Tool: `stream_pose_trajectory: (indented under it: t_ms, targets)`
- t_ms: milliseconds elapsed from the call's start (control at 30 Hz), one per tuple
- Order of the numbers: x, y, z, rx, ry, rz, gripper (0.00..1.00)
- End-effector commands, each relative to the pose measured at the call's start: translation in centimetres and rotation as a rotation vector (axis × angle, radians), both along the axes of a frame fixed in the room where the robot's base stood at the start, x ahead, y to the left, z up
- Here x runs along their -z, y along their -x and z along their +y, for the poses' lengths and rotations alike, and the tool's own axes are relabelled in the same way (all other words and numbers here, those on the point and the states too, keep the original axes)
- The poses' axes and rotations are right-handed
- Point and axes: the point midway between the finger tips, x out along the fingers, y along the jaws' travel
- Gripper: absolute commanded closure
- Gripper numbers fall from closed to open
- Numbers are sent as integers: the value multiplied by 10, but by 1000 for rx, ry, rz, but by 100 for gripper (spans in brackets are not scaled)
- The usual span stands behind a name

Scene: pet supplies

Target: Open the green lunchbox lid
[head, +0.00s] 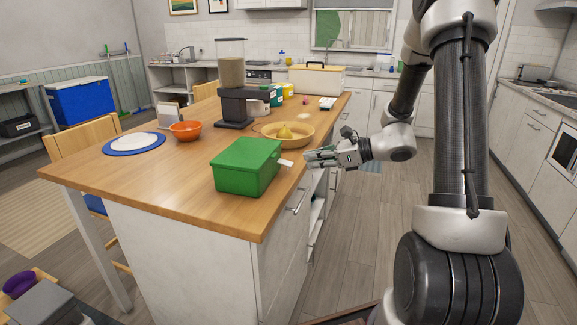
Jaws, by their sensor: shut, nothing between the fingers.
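The green lunchbox (246,169) stands near the right edge of the wooden island top, with its green lid down flat on it. A small white tab sticks out from its right side toward my gripper. My gripper (308,157) is shut and holds nothing. It is just to the right of the lunchbox, near the counter's edge and about level with the white tab. Whether the fingertips touch the tab cannot be told from here.
A wooden bowl (264,137) with yellow food sits behind the lunchbox. A food dispenser (235,110), an orange bowl (186,135) and a plate on a blue mat (111,147) stand farther back and left. The counter front-left is clear. Open floor (365,245) lies right of the island.

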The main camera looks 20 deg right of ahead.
Motion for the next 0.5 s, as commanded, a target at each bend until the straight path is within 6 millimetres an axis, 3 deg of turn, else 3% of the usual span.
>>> stream_pose_trajectory:
  t_ms: [500]
  targets:
    - [27, -40, 65, -6, 1, 4, 100]
